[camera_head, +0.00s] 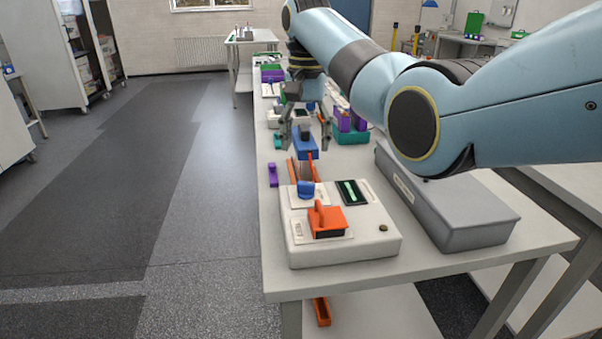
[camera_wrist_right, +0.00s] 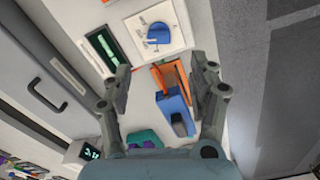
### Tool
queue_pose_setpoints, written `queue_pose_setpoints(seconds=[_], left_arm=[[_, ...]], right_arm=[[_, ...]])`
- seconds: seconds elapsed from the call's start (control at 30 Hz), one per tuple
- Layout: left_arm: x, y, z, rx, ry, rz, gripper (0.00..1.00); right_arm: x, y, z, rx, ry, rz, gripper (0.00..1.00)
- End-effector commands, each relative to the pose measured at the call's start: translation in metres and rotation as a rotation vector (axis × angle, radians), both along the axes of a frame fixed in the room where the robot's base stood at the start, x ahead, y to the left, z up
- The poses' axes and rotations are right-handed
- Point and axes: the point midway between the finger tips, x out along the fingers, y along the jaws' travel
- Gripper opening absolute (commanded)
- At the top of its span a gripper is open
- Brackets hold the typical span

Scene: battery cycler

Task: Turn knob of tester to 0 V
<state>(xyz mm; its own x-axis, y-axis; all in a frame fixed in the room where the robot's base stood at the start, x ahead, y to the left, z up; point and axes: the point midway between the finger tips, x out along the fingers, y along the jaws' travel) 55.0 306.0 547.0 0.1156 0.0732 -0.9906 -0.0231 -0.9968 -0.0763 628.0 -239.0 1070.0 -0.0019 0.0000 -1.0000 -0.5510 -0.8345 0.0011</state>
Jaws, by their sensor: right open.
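The tester (camera_head: 375,238) is a white box at the near end of the bench. It has a blue knob (camera_head: 305,189) on a white dial plate, a dark display (camera_head: 352,192) with green marks, and an orange part with an upright handle (camera_head: 327,220). The wrist view shows the knob (camera_wrist_right: 158,34) and display (camera_wrist_right: 107,52) beyond the fingertips. I cannot read the knob's setting. My right gripper (camera_head: 305,146) is open, pointing down, behind the tester and apart from the knob. In the wrist view the right gripper (camera_wrist_right: 164,82) has nothing gripped. My left gripper is not in view.
A blue and orange item (camera_head: 306,143) stands behind the tester, below the right gripper. A grey case (camera_head: 450,205) lies right of the tester. A small purple item (camera_head: 272,175) lies near the bench's left edge. Purple and green containers (camera_head: 345,130) stand farther back.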

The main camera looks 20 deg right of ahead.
Motion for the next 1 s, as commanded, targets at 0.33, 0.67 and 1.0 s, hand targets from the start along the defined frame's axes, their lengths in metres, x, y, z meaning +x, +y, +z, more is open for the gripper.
queue_pose_setpoints(seconds=[0.33, 0.67, 1.0], left_arm=[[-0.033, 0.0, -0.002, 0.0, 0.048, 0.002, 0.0], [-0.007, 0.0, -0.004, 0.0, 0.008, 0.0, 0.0], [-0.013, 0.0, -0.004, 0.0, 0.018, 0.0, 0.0]], right_arm=[[-0.002, 0.0, -0.067, 0.0, 0.005, 0.0, 0.6], [-0.001, 0.0, -0.098, 0.0, 0.001, 0.0, 0.6], [-0.001, 0.0, -0.098, 0.0, 0.0, 0.0, 0.47]])
